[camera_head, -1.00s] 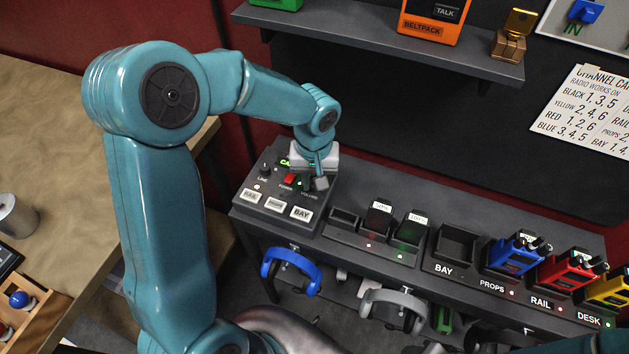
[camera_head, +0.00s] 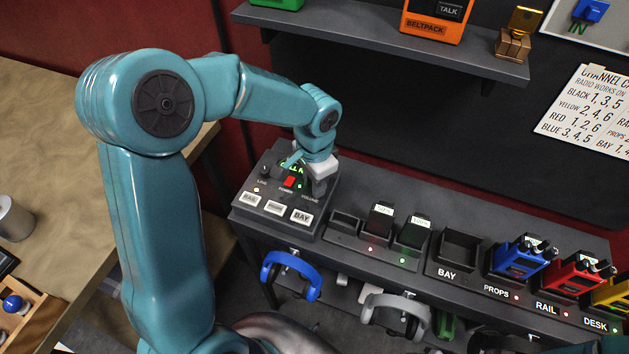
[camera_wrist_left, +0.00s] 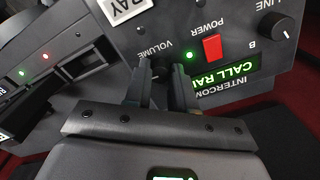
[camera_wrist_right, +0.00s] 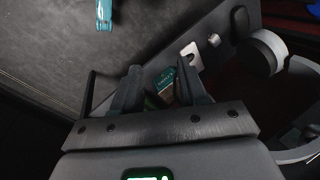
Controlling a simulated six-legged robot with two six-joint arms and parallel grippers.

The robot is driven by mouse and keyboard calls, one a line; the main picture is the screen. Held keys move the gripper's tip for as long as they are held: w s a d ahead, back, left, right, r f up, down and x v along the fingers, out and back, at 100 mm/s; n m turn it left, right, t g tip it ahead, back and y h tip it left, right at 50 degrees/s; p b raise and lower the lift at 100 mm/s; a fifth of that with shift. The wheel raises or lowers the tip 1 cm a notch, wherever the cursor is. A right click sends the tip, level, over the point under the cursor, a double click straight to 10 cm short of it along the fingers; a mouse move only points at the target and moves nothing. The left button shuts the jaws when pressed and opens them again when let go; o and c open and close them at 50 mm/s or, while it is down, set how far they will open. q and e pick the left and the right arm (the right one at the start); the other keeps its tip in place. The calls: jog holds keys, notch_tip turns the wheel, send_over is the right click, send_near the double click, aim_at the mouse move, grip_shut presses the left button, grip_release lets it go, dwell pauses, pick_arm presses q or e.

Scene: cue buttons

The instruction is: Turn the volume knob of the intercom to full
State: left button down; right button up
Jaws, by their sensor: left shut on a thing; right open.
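The intercom (camera_head: 240,212) is a dark sloped panel on the counter, with a lit green display, a red power switch (camera_head: 289,182) and white labelled buttons. My left gripper (camera_head: 318,190) is at its right side, where the VOLUME label is. In the left wrist view my left gripper (camera_wrist_left: 160,72) has its two fingers closed around the volume knob, beside a green light. The fingers mostly hide the knob, so its pointer cannot be read. My right gripper (camera_wrist_right: 160,82) is open and empty in the right wrist view, away from the intercom.
The line knob (camera_wrist_left: 284,26) stands on the same panel. Right of the intercom are a charger (camera_head: 352,240), an empty BAY slot (camera_head: 460,245) and blue, red and yellow radios. Blue (camera_head: 290,275) and grey headsets hang below the counter. A shelf (camera_head: 380,45) runs above.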

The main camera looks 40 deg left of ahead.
pick_arm(q)
jog(key=m, duration=0.4)
jog(key=shift+m, duration=0.4)
dwell(0.4)
jog(key=c, duration=0.9)
grip_release()
jog(key=shift+w, duration=0.1)
jog(key=shift+c, duration=0.2)
jog(key=shift+r, duration=0.1)
notch_tip(320, 180, up, 16)
